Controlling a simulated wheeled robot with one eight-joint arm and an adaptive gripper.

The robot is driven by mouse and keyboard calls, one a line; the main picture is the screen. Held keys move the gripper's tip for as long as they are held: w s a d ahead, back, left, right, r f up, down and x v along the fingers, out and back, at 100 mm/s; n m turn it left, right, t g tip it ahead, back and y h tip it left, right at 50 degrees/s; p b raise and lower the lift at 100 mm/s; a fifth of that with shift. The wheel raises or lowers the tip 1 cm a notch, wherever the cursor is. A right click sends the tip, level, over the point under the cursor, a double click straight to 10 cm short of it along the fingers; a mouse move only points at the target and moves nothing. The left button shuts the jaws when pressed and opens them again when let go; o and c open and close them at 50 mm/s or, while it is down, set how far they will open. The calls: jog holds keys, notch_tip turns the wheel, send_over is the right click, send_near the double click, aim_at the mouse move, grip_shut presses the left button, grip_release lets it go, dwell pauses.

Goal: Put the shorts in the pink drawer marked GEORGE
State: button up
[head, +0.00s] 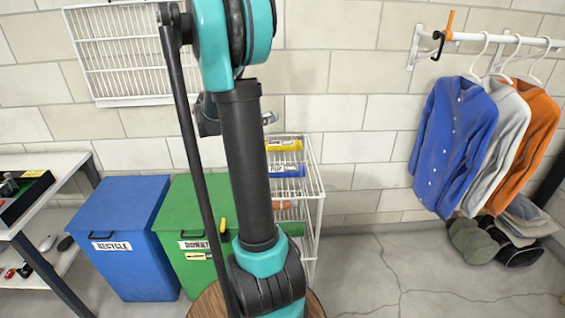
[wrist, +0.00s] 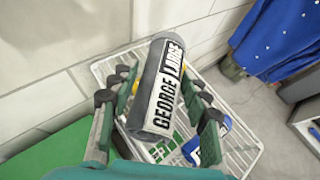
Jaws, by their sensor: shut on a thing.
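A grey rolled bundle (wrist: 160,88) with a white band reading GEORGE LARGE fits the shorts; it is rolled tight, so its shape as shorts does not show. My gripper (wrist: 160,80) is shut on it, one finger on each side, above the white wire rack (wrist: 243,150). In the head view my arm hides most of the gripper and the bundle. No name on the pinkish front can be read.
A blue RECYCLE bin (head: 118,220) and a green bin (head: 190,215) stand left of the rack. Shirts (head: 455,140) hang on a wall rail at the right, above shoes and folded items. A white table (head: 40,165) is at far left. Floor at right front is clear.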

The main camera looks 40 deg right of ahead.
aim_at(282, 162)
jog(key=s+d+r+m+g, duration=0.3)
jog(key=s+d, duration=0.2)
jog(key=d, duration=0.1)
jog(key=shift+s+d+g, duration=0.35)
jog(key=shift+g, duration=0.05)
notch_tip(282, 162, down, 19)
jog(key=shift+r, duration=0.1)
jog(key=o, duration=1.3)
jog(key=shift+c, duration=0.2)
